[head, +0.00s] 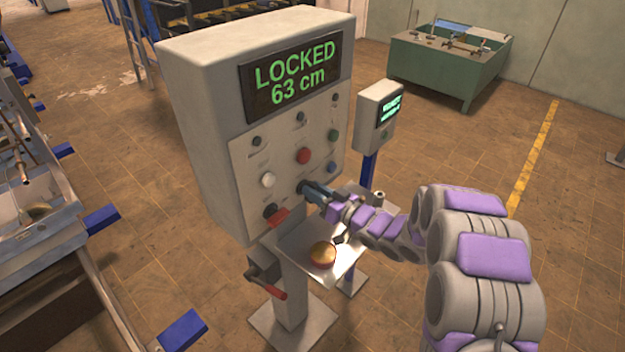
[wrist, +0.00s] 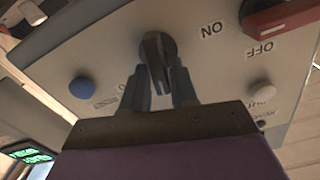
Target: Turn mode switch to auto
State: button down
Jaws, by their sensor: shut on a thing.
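A grey control box (head: 200,110) stands on a post in the head view, its display (head: 297,78) reading "LOCKED 63 cm". A black rotary knob (wrist: 158,50), apparently the mode switch, is on the lower part of its panel. My gripper (head: 312,190) is at this knob, its fingers mostly hiding it in the head view. In the wrist view, my gripper (wrist: 160,82) has one finger on each side of the knob and is shut on it. The knob's labels are too small or covered to read, so its setting cannot be told.
A red-handled ON/OFF switch (head: 276,216) is left of my gripper. A white button (head: 267,181), red button (head: 303,156) and blue button (head: 332,167) are close by. A small shelf (head: 300,243) with a round brass-coloured piece (head: 323,254) juts out below. A smaller display box (head: 377,115) stands behind.

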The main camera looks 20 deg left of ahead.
jog(key=m+p, duration=0.1)
jog(key=p, duration=0.1)
jog(key=m+p, duration=0.1)
jog(key=p, duration=0.1)
jog(key=shift+w+d+r, duration=0.15)
jog(key=shift+d+r, duration=0.05)
jog(key=shift+r, duration=0.1)
jog(key=shift+w+d+f+m+p, duration=0.1)
jog(key=shift+w+f+m+p, duration=0.05)
jog(key=shift+m+p, duration=1.3)
jog(key=shift+w+d+f+m+p, duration=0.1)
jog(key=shift+f+m+p, duration=0.1)
jog(key=shift+m+p, duration=1.2)
jog(key=shift+w+f+m+p, duration=0.15)
jog(key=shift+m+p, duration=0.6)
jog(key=shift+p, duration=1.3)
jog(key=shift+f, duration=0.1)
jog(key=c, duration=1.1)
grip_release()
jog(key=shift+w+d, duration=0.15)
jog(key=shift+d, duration=0.15)
